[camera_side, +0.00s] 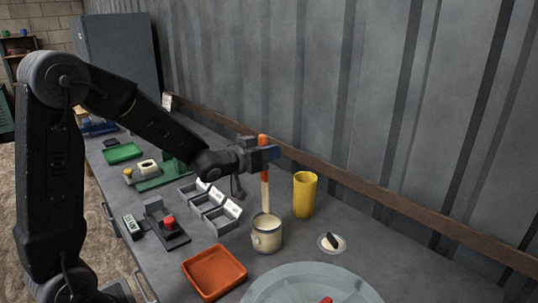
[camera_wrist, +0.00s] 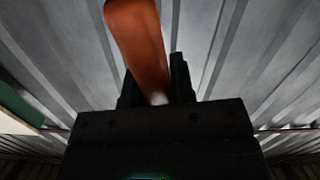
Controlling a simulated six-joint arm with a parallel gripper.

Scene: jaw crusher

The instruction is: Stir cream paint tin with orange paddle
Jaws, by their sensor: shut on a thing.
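My gripper (camera_side: 268,154) is shut on the orange paddle (camera_side: 263,141) and holds it upright. The paddle's orange grip rises above the jaws and also shows in the wrist view (camera_wrist: 139,42). Its pale shaft runs down to the cream paint tin (camera_side: 267,238). The tin stands on the bench, open at the top, with cream paint inside. The shaft's lower end meets the tin's mouth in the side view; I cannot tell how deep it reaches.
An orange tray (camera_side: 214,272) and a large grey round pan (camera_side: 300,283) are in front. Grey boxes (camera_side: 214,208) stand left. A corrugated wall (camera_side: 400,110) closes the back.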

